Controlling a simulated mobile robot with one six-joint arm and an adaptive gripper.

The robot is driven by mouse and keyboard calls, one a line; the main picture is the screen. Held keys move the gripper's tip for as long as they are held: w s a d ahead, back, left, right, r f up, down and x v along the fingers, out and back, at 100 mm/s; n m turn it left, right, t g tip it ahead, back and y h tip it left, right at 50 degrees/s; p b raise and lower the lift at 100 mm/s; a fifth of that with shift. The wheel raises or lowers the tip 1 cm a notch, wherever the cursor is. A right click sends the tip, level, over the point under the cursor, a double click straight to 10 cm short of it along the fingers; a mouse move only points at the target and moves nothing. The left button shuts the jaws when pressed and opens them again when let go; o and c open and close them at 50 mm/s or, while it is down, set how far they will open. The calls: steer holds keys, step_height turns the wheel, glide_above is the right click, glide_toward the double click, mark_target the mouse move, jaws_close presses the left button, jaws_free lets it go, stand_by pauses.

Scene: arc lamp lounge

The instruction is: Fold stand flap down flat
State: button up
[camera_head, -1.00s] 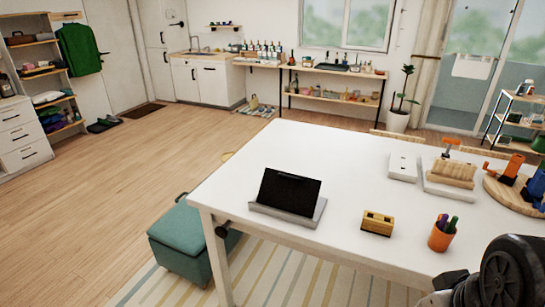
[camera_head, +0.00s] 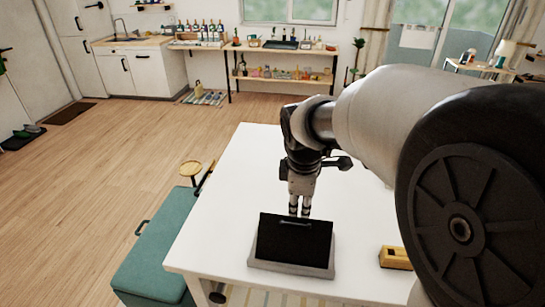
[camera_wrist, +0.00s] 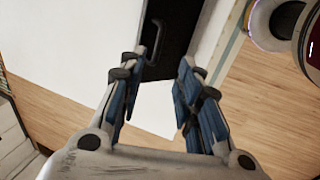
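The stand has a grey base (camera_head: 290,268) near the front edge of the white table. Its black flap (camera_head: 292,243) leans up at a tilt and has a thin bar handle (camera_head: 296,223) near its top edge. My gripper (camera_head: 299,210) points down just behind the flap's top edge. In the wrist view, my gripper (camera_wrist: 160,75) has its blue-padded fingers apart with nothing between them. There the black flap (camera_wrist: 180,25) and its handle (camera_wrist: 154,40) lie just beyond the fingertips. I cannot tell whether a finger touches the flap.
A yellow block-like holder (camera_head: 395,258) stands to the right of the stand on the white table (camera_head: 235,185). A teal ottoman (camera_head: 160,250) and a small round wooden stool (camera_head: 190,168) stand left of the table. My arm hides the table's right side.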

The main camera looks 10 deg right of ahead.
mark_target(298, 225)
steer(key=b+x, duration=0.3)
steer(key=x, duration=0.9)
steer(key=shift+w+f, duration=0.25)
steer(key=shift+f, duration=0.05)
steer(key=shift+c, duration=0.5)
jaws_close()
